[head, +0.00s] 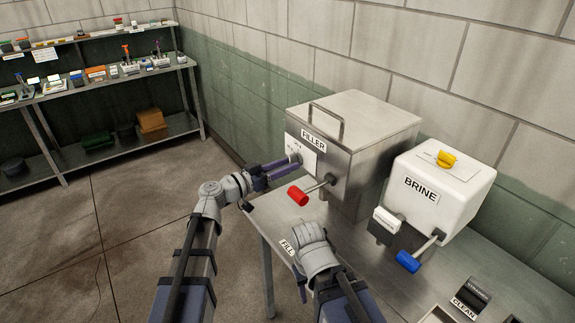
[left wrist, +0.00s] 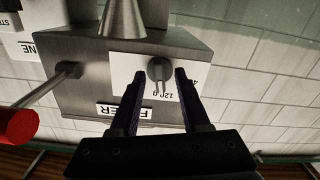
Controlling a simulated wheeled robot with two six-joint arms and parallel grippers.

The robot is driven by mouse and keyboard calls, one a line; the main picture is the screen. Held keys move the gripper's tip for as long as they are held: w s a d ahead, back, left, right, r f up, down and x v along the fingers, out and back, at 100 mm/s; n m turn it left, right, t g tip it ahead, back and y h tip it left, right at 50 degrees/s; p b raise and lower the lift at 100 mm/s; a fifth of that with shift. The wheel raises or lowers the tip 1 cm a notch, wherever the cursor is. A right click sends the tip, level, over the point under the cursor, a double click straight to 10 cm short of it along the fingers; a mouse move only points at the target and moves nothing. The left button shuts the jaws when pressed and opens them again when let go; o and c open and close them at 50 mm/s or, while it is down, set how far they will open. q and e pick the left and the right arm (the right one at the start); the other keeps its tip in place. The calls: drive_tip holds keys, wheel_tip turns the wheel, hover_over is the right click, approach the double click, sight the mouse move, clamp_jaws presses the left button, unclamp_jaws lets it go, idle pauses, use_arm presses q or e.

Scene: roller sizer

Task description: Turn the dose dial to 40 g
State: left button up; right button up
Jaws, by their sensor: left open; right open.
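The dose dial is a small grey knob (left wrist: 160,68) on a white plate on the front of the steel filler (head: 365,140). In the left wrist view, upside-down "120 g" print shows beside the knob, and another mark starting with "4" is partly covered by a finger. The knob's bar seems to lie toward the 120 g print. My left gripper (head: 281,169) is at the plate, open, with its fingers (left wrist: 160,84) on either side of the knob; contact cannot be told.
A red-handled lever (head: 298,195) sticks out of the filler just below my left gripper. A white brine tank (head: 445,190) with a yellow knob and a blue-handled lever (head: 408,262) stands to the right on the steel table. Stocked shelves (head: 100,90) stand far left.

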use_arm(q)
drive_tip(key=shift+w+d, duration=0.2)
drive_tip(key=shift+d, duration=0.15)
drive_tip(key=shift+c, duration=0.2)
clamp_jaws()
